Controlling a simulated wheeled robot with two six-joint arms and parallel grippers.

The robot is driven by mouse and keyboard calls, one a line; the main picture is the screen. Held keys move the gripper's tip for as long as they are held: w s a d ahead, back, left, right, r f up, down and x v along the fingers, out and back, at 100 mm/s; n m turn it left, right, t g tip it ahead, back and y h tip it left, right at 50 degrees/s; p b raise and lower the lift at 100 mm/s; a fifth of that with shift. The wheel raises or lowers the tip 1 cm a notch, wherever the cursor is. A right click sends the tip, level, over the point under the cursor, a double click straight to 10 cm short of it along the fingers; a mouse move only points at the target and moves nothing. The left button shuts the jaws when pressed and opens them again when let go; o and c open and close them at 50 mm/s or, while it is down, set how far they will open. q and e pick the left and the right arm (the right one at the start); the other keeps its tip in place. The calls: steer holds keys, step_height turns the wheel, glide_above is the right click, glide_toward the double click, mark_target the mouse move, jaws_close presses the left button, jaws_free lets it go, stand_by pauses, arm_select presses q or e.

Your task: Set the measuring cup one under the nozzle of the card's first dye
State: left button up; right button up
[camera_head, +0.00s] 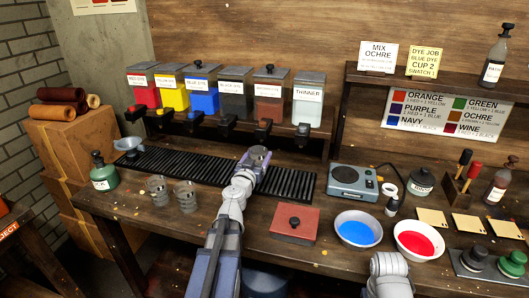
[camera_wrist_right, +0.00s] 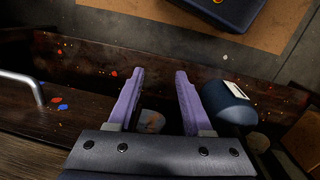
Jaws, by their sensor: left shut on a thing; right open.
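The yellow card (camera_head: 423,62) on the shelf reads dye job, blue dye, cup 2, swatch 1. The blue dye tank (camera_head: 204,97) stands third from the left in the rack, its black nozzle (camera_head: 194,124) above the slatted drip tray (camera_head: 190,163). Two clear cups (camera_head: 158,190) (camera_head: 186,196) stand on the bench in front of the tray; I cannot read any marks on them. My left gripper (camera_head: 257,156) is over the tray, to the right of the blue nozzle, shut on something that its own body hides. My right gripper (camera_wrist_right: 161,76) is open and empty in the right wrist view.
A red lidded box (camera_head: 295,223) sits near the front. A green bottle (camera_head: 103,172) stands at the left. The tray is bare below the blue nozzle.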

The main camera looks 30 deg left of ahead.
mark_target(261, 153)
arm_select(q)
steer(key=shift+w+a, duration=0.1)
steer(key=shift+w, duration=0.15)
steer(key=x, duration=0.4)
steer(key=shift+w, duration=0.25)
steer(key=shift+s+f+b, duration=0.2)
steer(key=shift+f+b, duration=0.65)
steer(key=shift+f, duration=0.05)
steer(key=shift+s+r, duration=0.2)
steer(key=shift+w, duration=0.1)
arm_select(e)
steer(key=shift+w+d+f, duration=0.15)
steer(key=shift+w+f, duration=0.05)
steer(key=shift+f, duration=0.2)
steer(key=shift+w+d+f, duration=0.1)
steer(key=shift+w+f, duration=0.1)
steer(key=shift+f, duration=0.2)
arm_select(q)
steer(key=shift+f, duration=0.35)
steer(key=shift+f+b, duration=0.1)
steer(key=shift+b, duration=0.4)
arm_select(e)
steer(key=shift+s+f, duration=0.1)
steer(key=shift+f, duration=0.35)
arm_select(q)
steer(key=shift+s, duration=0.2)
arm_select(e)
steer(key=shift+f, duration=0.1)
